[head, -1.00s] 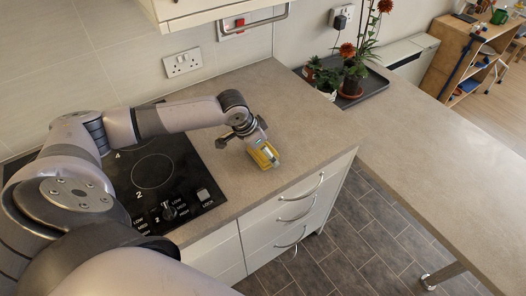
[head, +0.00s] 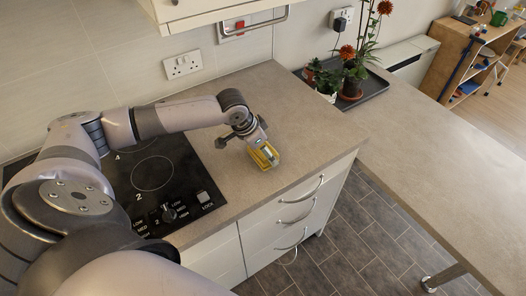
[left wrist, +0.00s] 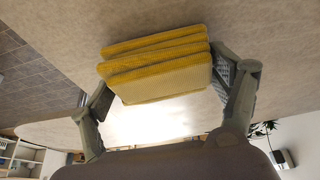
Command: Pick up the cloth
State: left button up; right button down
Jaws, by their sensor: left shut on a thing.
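The cloth is a yellow, folded, ribbed stack of layers (left wrist: 158,78). In the head view it shows as a small yellow patch (head: 265,157) at the worktop, right of the hob. My left gripper (head: 262,150) points down over it; in the left wrist view its fingers (left wrist: 163,84) stand on either side of the cloth. It is shut on the cloth. The cloth is at or very near the worktop surface; I cannot tell whether it touches. The gripper hides part of it in the head view. My right gripper is not in view.
A black hob (head: 152,178) with knobs lies left of the cloth under my left arm. A tray (head: 366,94) with potted flowers (head: 352,80) stands at the back. A wall cupboard (head: 200,10) hangs above. The worktop (head: 310,125) right of the cloth is clear.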

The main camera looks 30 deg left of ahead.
pick_arm(q)
notch_tip(320, 180, up, 19)
jog(key=b, duration=0.2)
jog(key=shift+r, duration=0.15)
